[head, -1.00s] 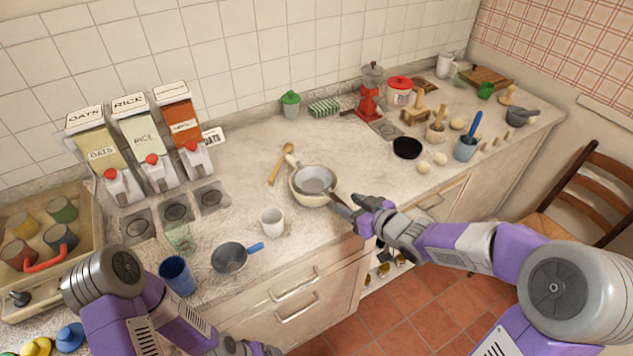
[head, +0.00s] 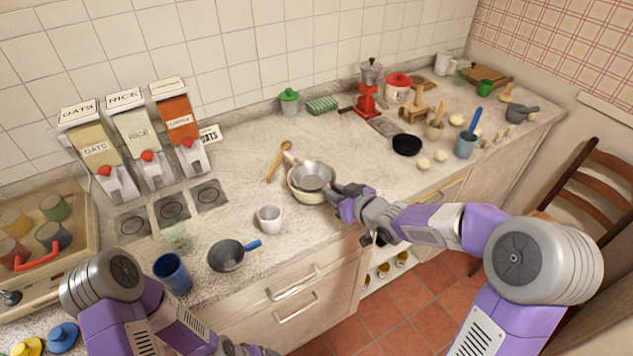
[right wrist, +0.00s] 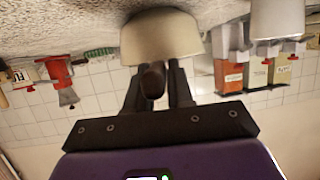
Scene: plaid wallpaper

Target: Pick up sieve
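The sieve (head: 313,176) is a round metal strainer resting in a cream bowl (head: 303,197) at the middle of the counter, its handle pointing toward my right gripper (head: 336,190). The right gripper is at the bowl's right side. In the right wrist view, the sieve's dark handle (right wrist: 153,80) lies between the two black fingers of my right gripper (right wrist: 155,82), with the cream bowl (right wrist: 160,38) just beyond. Whether the fingers press on the handle is unclear. My left arm is at the bottom left of the head view, with its fingers out of the frame.
A wooden spoon (head: 279,160) lies behind the bowl. A white cup (head: 269,219) and a dark pan with a blue handle (head: 227,256) stand in front. A black dish (head: 407,145) and a red grinder (head: 368,98) are to the right. Some counter behind the bowl is clear.

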